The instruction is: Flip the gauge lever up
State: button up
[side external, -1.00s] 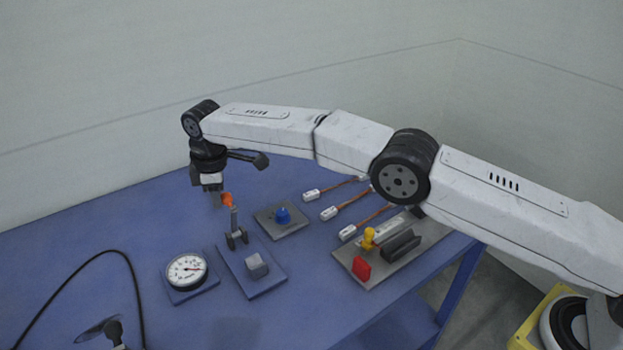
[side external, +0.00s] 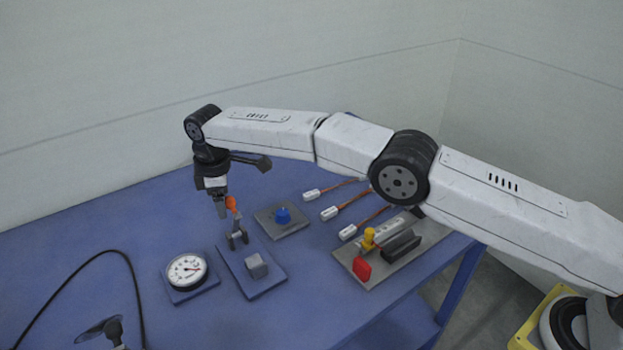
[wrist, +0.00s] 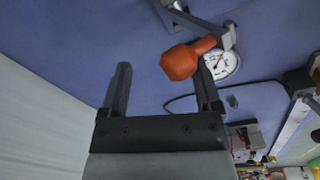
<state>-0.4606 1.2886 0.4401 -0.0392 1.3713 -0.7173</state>
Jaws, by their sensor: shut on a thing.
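The gauge lever has an orange knob (side external: 231,203) on a thin grey stem, standing nearly upright from a dark pivot bracket (side external: 237,239) on a blue plate (side external: 241,275). My gripper (side external: 221,212) points down right beside the knob, on its left in the side view. In the wrist view the knob (wrist: 182,60) lies at the tip of the right finger, with a gap showing towards the left finger. The round white dial gauge (side external: 187,271) stands left of the plate and also shows in the wrist view (wrist: 222,64).
A grey block (side external: 257,266) sits on the lever's plate. A fixture with red (side external: 362,270) and yellow (side external: 369,238) parts stands right, near several white-ended cables (side external: 330,213). A black cable (side external: 127,262) curves at left.

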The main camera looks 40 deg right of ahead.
notch_tip(320, 180, up, 8)
jog(key=shift+s, duration=0.15)
dwell(0.3)
jog(key=shift+f, duration=0.1)
jog(key=s+d+m+t, duration=0.1)
jog(key=s+d+m, duration=0.3)
jog(key=d, duration=0.5)
jog(key=s+d+m, duration=0.3)
jog(key=d, duration=0.6)
jog(key=s+d+f+m, duration=0.2)
jog(key=s+d, duration=0.1)
jog(key=s, duration=0.5)
jog(key=s+d+f+m, duration=0.2)
jog(key=s+d, duration=0.2)
jog(key=s, duration=0.4)
jog(key=s+d+f+m+t, duration=0.1)
jog(key=s+d, duration=0.3)
jog(key=s, duration=0.4)
jog(key=shift+s+f+m, duration=0.15)
jog(key=shift+f+m, duration=0.5)
jog(key=shift+m, duration=0.15)
